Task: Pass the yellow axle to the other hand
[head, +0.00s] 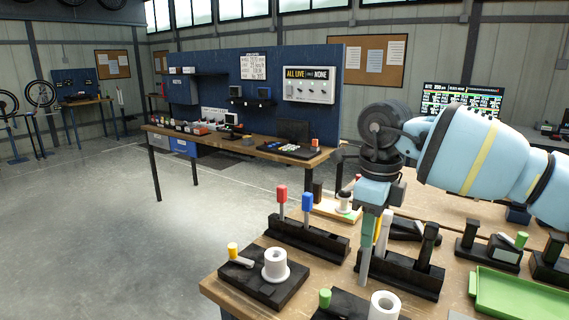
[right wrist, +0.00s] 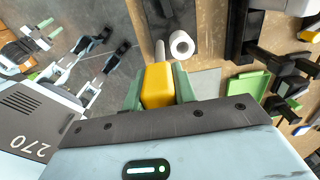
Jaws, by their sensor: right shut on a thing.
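The yellow axle (right wrist: 157,85) has a thick yellow end and a thin grey shaft. In the right wrist view it sits between the green fingers of my right gripper (right wrist: 160,90), which is shut on it. In the head view my right gripper (head: 369,238) points down over the bench, close to a black rack (head: 402,274); the axle is mostly hidden there by the fingers. I cannot tell whether the shaft touches the rack. My left gripper does not show in the head view.
A black rack (head: 302,240) holds a red-topped and a blue-topped piece. A black block (head: 262,287) carries a white flanged sleeve (head: 275,265). A white ring (head: 384,305) stands at the front. A green tray (head: 515,296) lies at right. Open floor is at left.

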